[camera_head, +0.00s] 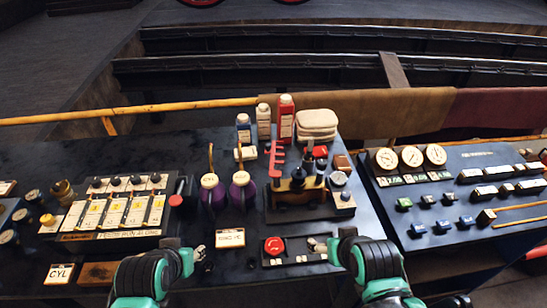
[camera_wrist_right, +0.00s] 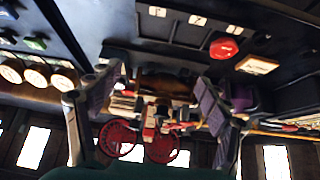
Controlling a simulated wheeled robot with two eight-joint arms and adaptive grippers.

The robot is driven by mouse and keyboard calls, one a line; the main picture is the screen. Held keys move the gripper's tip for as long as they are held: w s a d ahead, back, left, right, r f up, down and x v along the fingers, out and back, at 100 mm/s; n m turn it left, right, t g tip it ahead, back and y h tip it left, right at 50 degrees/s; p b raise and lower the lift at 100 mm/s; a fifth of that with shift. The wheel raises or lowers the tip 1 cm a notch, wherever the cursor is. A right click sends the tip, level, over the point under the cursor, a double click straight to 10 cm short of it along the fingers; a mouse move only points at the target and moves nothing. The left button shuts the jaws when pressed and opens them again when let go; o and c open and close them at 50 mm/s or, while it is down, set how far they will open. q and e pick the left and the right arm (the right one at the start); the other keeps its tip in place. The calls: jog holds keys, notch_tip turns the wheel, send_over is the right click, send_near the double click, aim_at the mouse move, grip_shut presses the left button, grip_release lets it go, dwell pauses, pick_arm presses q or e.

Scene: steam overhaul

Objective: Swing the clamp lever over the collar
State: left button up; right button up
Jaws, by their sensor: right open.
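A dark fixture (camera_head: 297,192) with a brown body stands on the black bench in the head view, right of centre. A red toothed upright piece (camera_head: 277,163) rises at its left side. I cannot tell which small part is the clamp lever or the collar. My right gripper (camera_head: 336,250) is in front of the fixture, mostly hidden by its arm. In the right wrist view, the right gripper (camera_wrist_right: 155,105) is open and empty. The fixture (camera_wrist_right: 165,85) shows beyond and between its fingers, upside down. My left gripper (camera_head: 190,260) is low in the head view; its fingers are unclear.
Two purple oil cans (camera_head: 213,192) stand left of the fixture, several bottles (camera_head: 286,118) behind it. A control box with a red button (camera_head: 274,246) lies in front. A gauge panel (camera_head: 455,180) is right, a switch panel (camera_head: 118,212) left. A label card (camera_head: 230,238) lies mid-bench.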

jog(key=shift+w, duration=0.3)
jog(key=c, duration=1)
jog(key=w+n+h, duration=0.1)
jog(key=w, duration=0.2)
jog(key=shift+d+n+b, duration=0.15)
jog(key=shift+n+b, duration=0.2)
jog(key=shift+n, duration=0.05)
grip_shut()
jog(key=w+a+r+n+t+h+b, duration=0.1)
jog(key=w+a+n+t+h, duration=0.15)
jog(key=w, duration=0.35)
jog(key=w+a+n+t+h+b, duration=0.1)
jog(key=w+a+n, duration=0.15)
jog(key=w, duration=0.45)
jog(key=w+a+n+t, duration=0.2)
jog(key=a, duration=0.4)
jog(key=w+a+n+t+b, duration=0.1)
jog(key=w+a+n+t, duration=0.1)
jog(key=a, duration=0.4)
jog(key=w+a+n+t, duration=0.2)
jog(key=w+a+n, duration=0.1)
jog(key=a, duration=0.3)
jog(key=shift+r+n+b, duration=0.25)
jog(key=shift+n+b, duration=0.15)
jog(key=shift+s+a+t+y, duration=0.15)
jog(key=shift+a+t+y, duration=0.1)
jog(key=shift+t, duration=0.2)
